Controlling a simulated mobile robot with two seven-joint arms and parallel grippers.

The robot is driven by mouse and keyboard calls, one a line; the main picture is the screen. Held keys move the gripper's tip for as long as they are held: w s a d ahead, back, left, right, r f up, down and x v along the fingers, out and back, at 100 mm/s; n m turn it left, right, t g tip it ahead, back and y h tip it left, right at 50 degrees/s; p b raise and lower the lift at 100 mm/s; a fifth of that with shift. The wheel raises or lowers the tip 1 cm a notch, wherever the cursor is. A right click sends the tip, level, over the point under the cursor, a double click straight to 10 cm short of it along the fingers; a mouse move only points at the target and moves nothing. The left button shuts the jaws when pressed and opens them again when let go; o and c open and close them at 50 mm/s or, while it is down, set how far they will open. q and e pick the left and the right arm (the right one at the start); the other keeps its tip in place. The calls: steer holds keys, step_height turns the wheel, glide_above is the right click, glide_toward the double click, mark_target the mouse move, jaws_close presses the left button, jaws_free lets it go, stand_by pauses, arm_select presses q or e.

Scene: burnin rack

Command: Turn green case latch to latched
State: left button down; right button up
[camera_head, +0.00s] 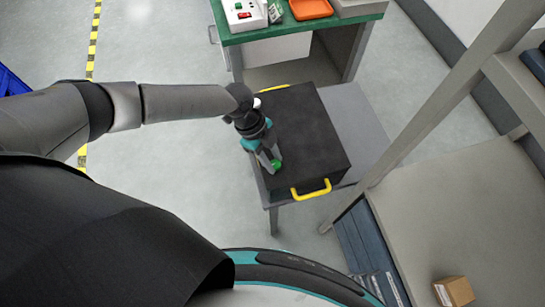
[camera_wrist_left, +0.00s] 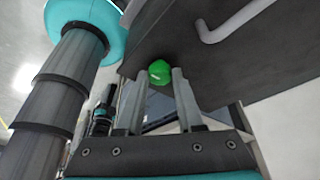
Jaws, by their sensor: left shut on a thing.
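The green case latch (camera_head: 276,163) is a small green knob on the near left side of a black case (camera_head: 305,130). My left gripper (camera_head: 270,162) reaches down beside the case with its fingertips at the latch. In the left wrist view the green latch (camera_wrist_left: 159,71) sits between the two fingertips (camera_wrist_left: 163,80), and the gripper is shut on it. A pale mark shows on the knob's face. The fingers hide part of its sides. My right gripper is not in view.
The case has yellow handles (camera_head: 311,190) and stands on a grey table (camera_head: 358,125). A green-topped workbench (camera_head: 300,22) with an orange tray (camera_head: 310,9) is behind. A rack shelf (camera_head: 455,215) with a cardboard box (camera_head: 454,291) is at right.

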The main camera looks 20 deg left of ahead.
arm_select(q)
steer(key=n+p, duration=0.1)
steer(key=n+t+p, duration=0.1)
steer(key=n+p, duration=0.1)
steer(key=shift+s+r, duration=0.2)
steer(key=n+t+p, duration=0.1)
steer(key=n+p, duration=0.2)
steer(key=n+t+y+p, duration=0.1)
steer(key=n+p, duration=0.2)
steer(key=n+t+p, duration=0.1)
steer(key=n+p, duration=0.2)
steer(key=shift+s+d+y, duration=0.25)
steer(key=shift+s+y, duration=0.05)
steer(key=n+y+p, duration=0.1)
steer(key=n+p, duration=0.1)
steer(key=n, duration=0.1)
steer(key=shift+d+f+t, duration=0.1)
steer(key=shift+t, duration=0.3)
steer(key=shift+n+y+p, duration=0.4)
steer(key=shift+n+p, duration=0.1)
steer(key=shift+n, duration=0.9)
steer(key=shift+t, duration=0.3)
steer(key=c, duration=0.5)
jaws_free()
steer(key=shift+c, duration=0.2)
